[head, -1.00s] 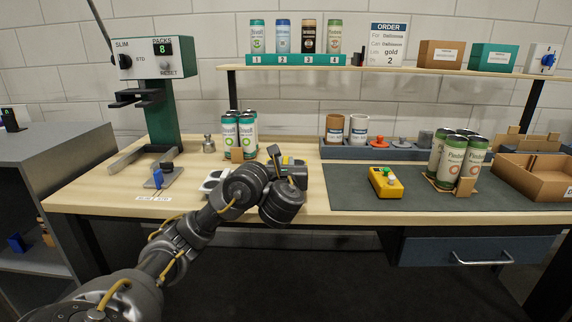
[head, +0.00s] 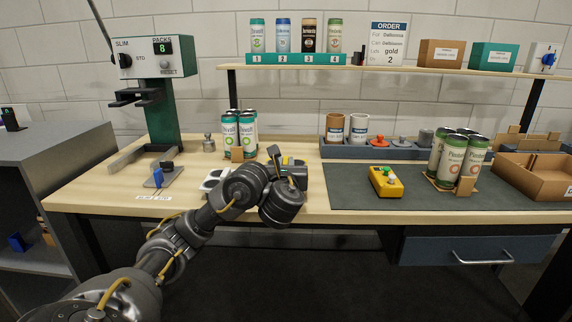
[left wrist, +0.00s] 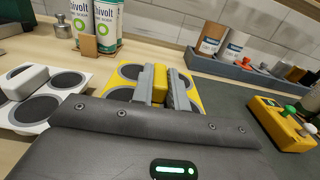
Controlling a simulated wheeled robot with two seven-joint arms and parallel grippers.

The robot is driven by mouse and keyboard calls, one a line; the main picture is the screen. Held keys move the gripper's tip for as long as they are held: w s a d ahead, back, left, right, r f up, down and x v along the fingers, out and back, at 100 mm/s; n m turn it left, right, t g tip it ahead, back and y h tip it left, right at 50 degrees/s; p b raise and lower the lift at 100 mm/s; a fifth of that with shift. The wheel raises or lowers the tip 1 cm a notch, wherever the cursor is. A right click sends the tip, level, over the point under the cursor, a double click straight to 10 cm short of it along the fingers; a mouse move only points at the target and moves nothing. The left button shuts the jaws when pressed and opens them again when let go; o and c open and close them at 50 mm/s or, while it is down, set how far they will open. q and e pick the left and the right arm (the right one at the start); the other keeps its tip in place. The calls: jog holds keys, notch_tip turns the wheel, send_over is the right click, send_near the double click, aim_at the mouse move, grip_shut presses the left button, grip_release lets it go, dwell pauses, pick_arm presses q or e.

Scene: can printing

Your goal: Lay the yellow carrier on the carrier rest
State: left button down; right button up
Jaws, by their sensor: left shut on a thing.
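My left gripper (left wrist: 161,82) is shut on the upright handle of the yellow carrier (left wrist: 158,87), a yellow plate with dark round pads, in the left wrist view. My gripper (head: 287,172) also shows in the head view, over the front middle of the wooden bench; it mostly hides the carrier there. I cannot tell whether the carrier touches the surface below. A white carrier (left wrist: 37,79) with dark pads lies just to its left. I cannot make out the carrier rest as a separate thing. My right gripper is not in view.
A pack of green-and-white cans (head: 239,134) stands behind my gripper. To the right are a grey mat (head: 345,188), a yellow button box (head: 386,182) and another can pack (head: 451,158). A blue-grey tray (head: 370,154) with cups lies at the back.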

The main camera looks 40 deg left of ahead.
pick_arm(q)
jog(key=shift+f+b, duration=1.6)
jog(key=shift+f, duration=0.2)
jog(key=c, duration=1.3)
grip_release()
jog(key=shift+s+d+r+p, duration=0.1)
jog(key=shift+s+d+p, duration=0.25)
jog(key=shift+s+p, duration=0.05)
jog(key=p+v, duration=0.3)
jog(key=v, duration=0.6)
jog(key=shift+s+d, duration=0.2)
jog(key=shift+s, duration=0.1)
